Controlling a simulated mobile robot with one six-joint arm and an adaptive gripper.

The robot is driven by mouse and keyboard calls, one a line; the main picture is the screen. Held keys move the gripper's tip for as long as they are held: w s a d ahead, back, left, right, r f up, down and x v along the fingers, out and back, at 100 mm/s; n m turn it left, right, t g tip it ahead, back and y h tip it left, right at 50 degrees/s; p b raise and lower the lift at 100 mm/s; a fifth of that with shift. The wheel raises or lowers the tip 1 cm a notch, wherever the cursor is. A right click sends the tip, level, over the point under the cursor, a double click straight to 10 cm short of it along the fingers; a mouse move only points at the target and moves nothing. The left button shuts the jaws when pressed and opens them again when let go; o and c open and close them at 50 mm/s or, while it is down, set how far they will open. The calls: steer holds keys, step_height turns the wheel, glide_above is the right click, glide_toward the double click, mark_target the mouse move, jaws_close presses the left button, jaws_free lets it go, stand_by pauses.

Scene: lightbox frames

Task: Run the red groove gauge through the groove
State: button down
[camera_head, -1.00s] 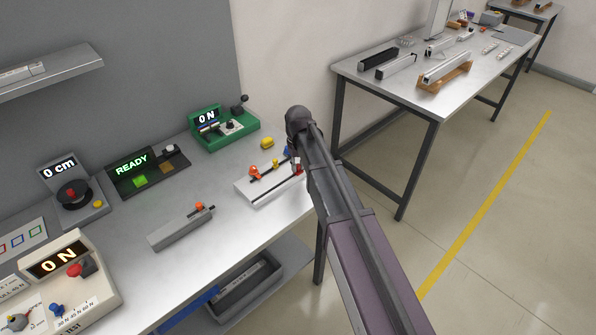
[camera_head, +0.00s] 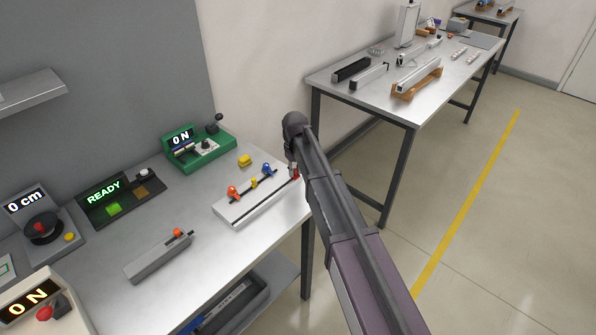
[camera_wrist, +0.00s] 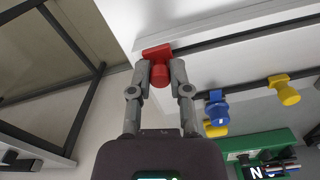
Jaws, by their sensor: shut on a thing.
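My gripper (camera_wrist: 159,82) is shut on the red groove gauge (camera_wrist: 156,54), a round knob with a flat red plate. In the wrist view the gauge is at one end of the dark front groove in the white block (camera_wrist: 240,17); how deep it sits cannot be told. In the head view the red gauge (camera_head: 296,172) is at the right end of the white block (camera_head: 226,211), partly behind my arm. My gripper (camera_head: 293,160) is mostly hidden there.
Orange (camera_head: 233,192), yellow (camera_head: 254,183) and blue (camera_head: 266,169) gauges stand along the block's rear. A yellow piece (camera_head: 244,160) and a green force device (camera_head: 199,147) are behind. A grey bar (camera_head: 158,257) lies left. The bench's right edge is close to the block.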

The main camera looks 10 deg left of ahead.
steer(key=shift+s, duration=0.2)
steer(key=c, duration=0.6)
jaws_free()
steer(key=shift+w+r, duration=0.1)
steer(key=shift+r, duration=0.05)
